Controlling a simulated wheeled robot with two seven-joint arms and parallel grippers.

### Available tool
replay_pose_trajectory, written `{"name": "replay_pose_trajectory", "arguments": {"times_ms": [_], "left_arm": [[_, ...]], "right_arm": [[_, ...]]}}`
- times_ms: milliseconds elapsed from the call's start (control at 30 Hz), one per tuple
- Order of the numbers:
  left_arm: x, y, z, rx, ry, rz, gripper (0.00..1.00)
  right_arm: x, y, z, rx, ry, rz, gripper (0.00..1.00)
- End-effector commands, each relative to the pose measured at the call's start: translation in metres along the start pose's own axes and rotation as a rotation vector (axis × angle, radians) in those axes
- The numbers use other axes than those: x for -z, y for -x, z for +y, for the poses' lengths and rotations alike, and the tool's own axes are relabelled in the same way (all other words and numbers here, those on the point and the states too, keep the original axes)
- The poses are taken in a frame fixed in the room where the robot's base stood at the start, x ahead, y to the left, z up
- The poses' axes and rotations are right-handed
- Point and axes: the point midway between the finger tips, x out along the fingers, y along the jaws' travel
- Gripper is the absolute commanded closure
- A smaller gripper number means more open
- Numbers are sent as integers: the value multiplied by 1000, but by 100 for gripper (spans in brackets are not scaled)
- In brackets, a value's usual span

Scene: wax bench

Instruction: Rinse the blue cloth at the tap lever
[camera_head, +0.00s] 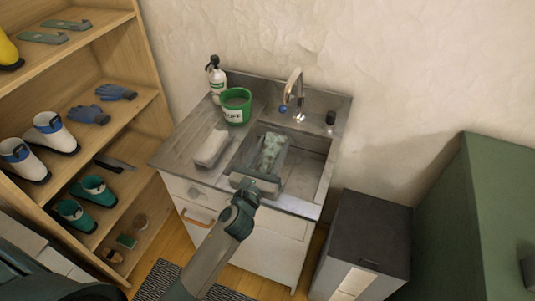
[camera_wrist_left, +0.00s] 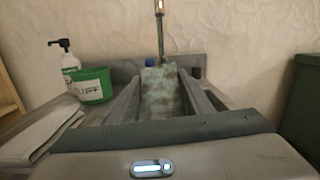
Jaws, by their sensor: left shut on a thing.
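My left gripper (camera_head: 267,158) reaches over the sink basin (camera_head: 310,167) from the front. It is shut on a mottled grey-green cloth (camera_head: 271,149), which looks more green than blue. In the left wrist view the cloth (camera_wrist_left: 162,92) sits between the two fingers, below and in front of the tap (camera_wrist_left: 160,30). The curved metal tap (camera_head: 293,88) stands at the back of the sink. A small blue knob (camera_head: 283,109) is at its left and a dark knob (camera_head: 331,118) at its right; I cannot tell which is the lever. My right gripper is not in view.
A green labelled bucket (camera_head: 236,105) and a white pump bottle (camera_head: 216,80) stand at the sink's back left. A folded pale cloth (camera_head: 211,148) lies on the left drainboard. Shelves with boots (camera_head: 50,130) are at left, a dark-topped cabinet (camera_head: 368,235) at right.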

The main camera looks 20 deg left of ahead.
Motion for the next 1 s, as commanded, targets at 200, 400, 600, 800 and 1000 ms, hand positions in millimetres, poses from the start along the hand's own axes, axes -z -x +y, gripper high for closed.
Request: {"name": "replay_pose_trajectory", "arguments": {"times_ms": [200,400,600,800,1000], "left_arm": [[6,-18,-2,0,0,0,79],[10,-33,-4,0,0,-1,79],[14,-44,-5,-1,-1,-1,79],[16,-50,-6,-1,-1,0,79],[16,-50,-6,-1,0,0,79]], "right_arm": [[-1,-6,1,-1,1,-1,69],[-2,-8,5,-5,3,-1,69],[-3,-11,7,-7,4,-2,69],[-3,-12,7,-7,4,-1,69],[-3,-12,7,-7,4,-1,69]]}}
